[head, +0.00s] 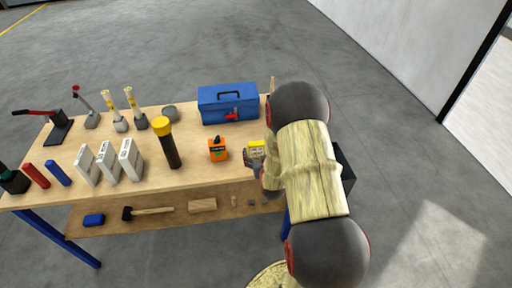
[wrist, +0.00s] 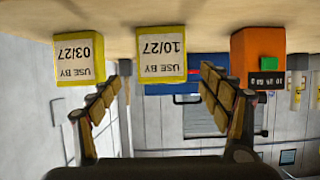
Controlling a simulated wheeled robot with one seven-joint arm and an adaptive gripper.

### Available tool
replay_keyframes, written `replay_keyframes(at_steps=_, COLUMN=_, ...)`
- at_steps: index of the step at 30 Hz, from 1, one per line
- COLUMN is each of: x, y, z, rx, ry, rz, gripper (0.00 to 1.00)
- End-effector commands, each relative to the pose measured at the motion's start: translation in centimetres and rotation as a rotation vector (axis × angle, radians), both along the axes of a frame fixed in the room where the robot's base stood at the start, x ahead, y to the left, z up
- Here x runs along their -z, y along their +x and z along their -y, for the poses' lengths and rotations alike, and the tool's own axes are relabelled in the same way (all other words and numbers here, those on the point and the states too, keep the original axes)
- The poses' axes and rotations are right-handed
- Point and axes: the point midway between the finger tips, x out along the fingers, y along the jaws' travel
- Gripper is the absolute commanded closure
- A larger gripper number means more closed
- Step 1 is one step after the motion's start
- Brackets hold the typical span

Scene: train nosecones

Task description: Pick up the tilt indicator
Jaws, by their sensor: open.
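Two yellow boxes with white labels show upside down in the wrist view: one reads "USE BY 10/27" (wrist: 162,56), the other "USE BY 03/27" (wrist: 79,59). An orange box with a green square and a dark strip (wrist: 258,56) is at their right; it also shows on the workbench in the head view (head: 217,150). No label I can read names the tilt indicator. My gripper (wrist: 160,88) is open and empty, its fingers either side of the 10/27 box's line, apart from it. One yellow box (head: 256,149) shows in the head view; my arm hides the other.
The workbench (head: 190,178) also holds a blue toolbox (head: 228,104) at the back right, a black-and-yellow flashlight (head: 167,143), white packs (head: 108,161) and several hand tools. A lower shelf holds a hammer (head: 148,211). My arm covers the bench's right end.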

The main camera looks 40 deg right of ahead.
Motion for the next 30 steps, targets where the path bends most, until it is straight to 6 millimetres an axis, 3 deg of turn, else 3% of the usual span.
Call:
replay_keyframes(at_steps=18, x=3.5, y=5.1, z=2.7, rx=-0.002, ry=0.0, rz=-0.001, gripper=0.22)
replay_keyframes(at_steps=26, x=3.5, y=5.3, z=2.8, rx=-0.001, ry=0.0, rz=0.0, gripper=0.22)
replay_keyframes(at_steps=30, x=3.5, y=5.3, z=2.8, rx=-0.001, ry=0.0, rz=0.0, gripper=0.3)
